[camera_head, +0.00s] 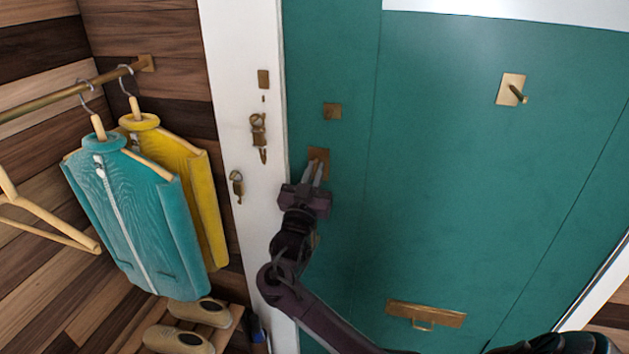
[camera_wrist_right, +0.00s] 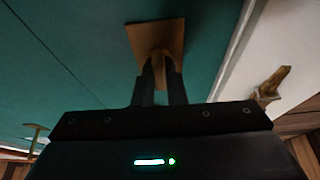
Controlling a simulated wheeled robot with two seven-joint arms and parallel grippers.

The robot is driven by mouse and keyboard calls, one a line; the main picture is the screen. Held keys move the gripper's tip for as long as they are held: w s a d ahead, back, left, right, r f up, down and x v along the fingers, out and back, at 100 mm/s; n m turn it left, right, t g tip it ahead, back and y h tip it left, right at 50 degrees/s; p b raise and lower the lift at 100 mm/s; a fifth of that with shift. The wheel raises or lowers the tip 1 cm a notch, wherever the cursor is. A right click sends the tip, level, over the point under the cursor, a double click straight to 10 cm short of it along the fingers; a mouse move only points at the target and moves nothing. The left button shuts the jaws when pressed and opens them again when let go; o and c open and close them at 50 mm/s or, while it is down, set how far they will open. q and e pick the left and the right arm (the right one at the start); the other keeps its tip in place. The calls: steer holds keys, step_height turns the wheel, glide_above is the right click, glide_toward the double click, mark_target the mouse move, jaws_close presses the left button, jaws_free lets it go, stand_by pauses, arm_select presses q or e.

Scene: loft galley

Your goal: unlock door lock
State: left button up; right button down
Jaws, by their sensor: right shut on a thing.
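The green door (camera_head: 450,190) fills the right half of the head view and looks shut against the white frame (camera_head: 230,60). A brass lock plate (camera_head: 319,155) sits near the door's left edge. My right gripper (camera_head: 317,178) is at this plate, its fingers shut on the small brass lock knob. In the right wrist view the two dark fingers (camera_wrist_right: 160,84) close around the brass knob (camera_wrist_right: 160,62) in front of the brass plate (camera_wrist_right: 150,35). The fingers hide part of the knob. My left gripper is not in view.
A square brass plate (camera_head: 332,111) is above the lock. Brass fittings (camera_head: 258,132) are on the white frame. A brass hook (camera_head: 513,90) and a letter slot (camera_head: 426,315) are on the door. Jackets (camera_head: 135,220) hang at left, above shoes (camera_head: 180,338).

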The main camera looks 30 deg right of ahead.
steer(key=c, duration=1.5)
jaws_free()
steer(key=shift+s+a+f, duration=0.15)
steer(key=shift+f, duration=0.05)
steer(key=b+v, duration=0.2)
steer(key=v, duration=0.5)
steer(key=shift+s+a+r, duration=0.1)
steer(key=shift+s+a, duration=0.05)
